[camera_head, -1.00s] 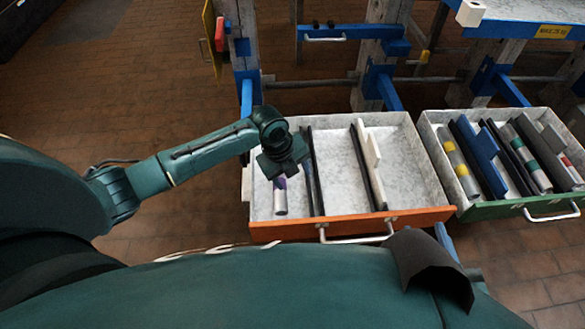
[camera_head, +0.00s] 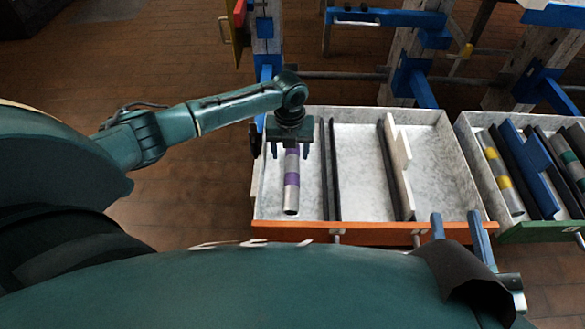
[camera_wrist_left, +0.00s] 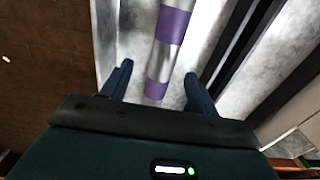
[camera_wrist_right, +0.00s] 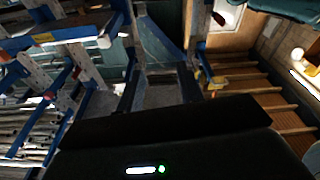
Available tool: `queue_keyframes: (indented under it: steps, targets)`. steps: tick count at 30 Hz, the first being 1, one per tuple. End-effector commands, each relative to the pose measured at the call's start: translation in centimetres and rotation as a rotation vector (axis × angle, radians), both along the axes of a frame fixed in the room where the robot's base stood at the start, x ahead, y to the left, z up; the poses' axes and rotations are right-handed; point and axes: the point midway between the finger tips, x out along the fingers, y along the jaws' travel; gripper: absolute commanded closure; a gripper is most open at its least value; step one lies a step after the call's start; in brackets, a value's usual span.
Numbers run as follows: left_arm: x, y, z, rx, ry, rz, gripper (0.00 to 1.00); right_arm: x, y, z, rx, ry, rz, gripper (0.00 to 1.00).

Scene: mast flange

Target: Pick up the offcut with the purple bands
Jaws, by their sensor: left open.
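The offcut with the purple bands (camera_head: 291,197) is a silvery tube lying lengthwise in the left part of the orange-fronted drawer (camera_head: 375,232). In the left wrist view the offcut (camera_wrist_left: 166,55) shows two purple bands and runs between my open fingers. My left gripper (camera_head: 290,156) is open above its far part, pointing down, with a finger on each side; its far end is hidden beneath the gripper. I cannot tell how far the fingertips are above it. My right gripper (camera_head: 457,216) is open, fingers apart, near the drawer's front right corner; its fingers (camera_wrist_right: 160,80) hold nothing visible.
A dark divider (camera_head: 330,175) runs close to the right of the offcut, and the drawer's left wall is near its other side. A pale board (camera_head: 400,160) stands farther right. A green-fronted drawer (camera_head: 540,230) holds other offcuts, including a yellow-banded one (camera_head: 498,170).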

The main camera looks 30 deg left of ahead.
Motion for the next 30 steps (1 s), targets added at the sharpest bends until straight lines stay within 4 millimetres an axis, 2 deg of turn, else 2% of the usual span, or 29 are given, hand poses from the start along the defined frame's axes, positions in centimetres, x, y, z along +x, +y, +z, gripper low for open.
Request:
queue_keyframes:
  steps: [6,9,13,17,30]
  targets:
    - [-0.4,-0.9,-3.5,0.0,0.003,-0.001,0.4,0.0,0.3,-1.0,0.047,0.003,0.015,0.64]
    - [-0.3,-0.7,-4.7,0.0,0.002,0.001,0.4,0.1,0.5,-0.9,0.069,0.006,0.025,0.64]
    - [-0.3,-0.7,-5.0,0.001,0.0,0.001,0.4,0.1,0.5,0.2,0.086,-0.01,0.032,0.64]
    - [-0.3,-0.7,-4.9,0.001,0.0,0.001,0.4,0.1,0.5,0.4,0.084,-0.013,0.034,0.64]
    - [-0.3,-0.7,-4.9,0.0,0.0,0.001,0.75,0.1,0.5,0.1,0.078,-0.008,0.034,0.64]
